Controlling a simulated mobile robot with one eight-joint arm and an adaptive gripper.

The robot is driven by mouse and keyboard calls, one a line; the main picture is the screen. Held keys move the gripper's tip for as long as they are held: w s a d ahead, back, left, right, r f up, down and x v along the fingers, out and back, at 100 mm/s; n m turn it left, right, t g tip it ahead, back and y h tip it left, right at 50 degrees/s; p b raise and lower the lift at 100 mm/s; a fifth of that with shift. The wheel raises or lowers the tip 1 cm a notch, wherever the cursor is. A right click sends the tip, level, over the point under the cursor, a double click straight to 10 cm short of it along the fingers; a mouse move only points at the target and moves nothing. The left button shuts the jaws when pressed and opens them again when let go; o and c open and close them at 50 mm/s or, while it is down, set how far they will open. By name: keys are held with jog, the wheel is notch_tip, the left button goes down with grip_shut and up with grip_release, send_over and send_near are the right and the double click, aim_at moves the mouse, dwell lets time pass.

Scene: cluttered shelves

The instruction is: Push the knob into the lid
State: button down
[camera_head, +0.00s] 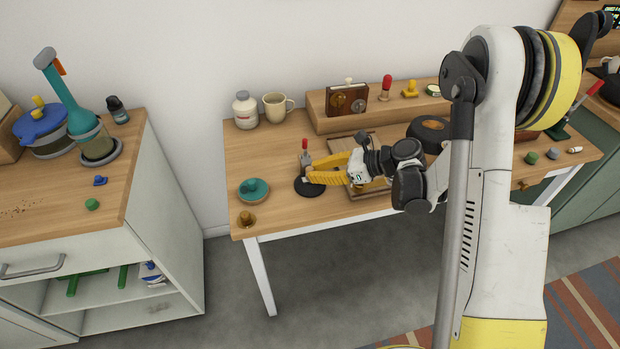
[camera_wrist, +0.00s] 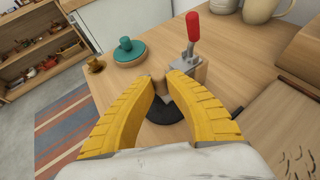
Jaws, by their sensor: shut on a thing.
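My gripper (camera_wrist: 167,82) has its yellow fingers closed around a small tan knob (camera_wrist: 158,84), whose top shows between the fingertips. In the head view my gripper (camera_head: 309,176) is low over the table's left half. A flat black disc, seemingly the lid (camera_wrist: 166,112), lies under the fingertips; it also shows in the head view (camera_head: 306,188). The fingers hide the knob's lower end, so I cannot tell whether it touches or enters the lid. A metal toggle clamp (camera_wrist: 190,58) with an upright red handle stands just beyond the fingertips.
A teal lid with a knob (camera_head: 253,190) and a small brass knob (camera_head: 246,218) sit left of the gripper. A white bottle (camera_head: 245,110) and a mug (camera_head: 276,107) stand behind. A wooden board (camera_head: 366,142) and a raised shelf (camera_head: 330,122) lie right and back.

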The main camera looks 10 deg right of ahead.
jog(key=shift+f, duration=0.1)
jog(key=c, duration=1.4)
grip_release()
jog(key=v, duration=1.2)
jog(key=s+a+r+n+h, duration=0.4)
jog(key=s+r+n+h, duration=0.25)
jog(key=n, duration=0.25)
jog(key=s+d+r+n+h, duration=0.1)
jog(key=s+n, duration=0.3)
jog(key=s+d+r+n+t+h, duration=0.1)
jog(key=s+r+n+h, duration=0.1)
jog(key=s+n, duration=0.2)
jog(key=s+r+n+t+h, duration=0.1)
jog(key=s+n+h, duration=0.1)
jog(key=s+n, duration=0.2)
jog(key=shift+s+d+r+n, duration=0.4)
jog(key=shift+n, duration=0.5)
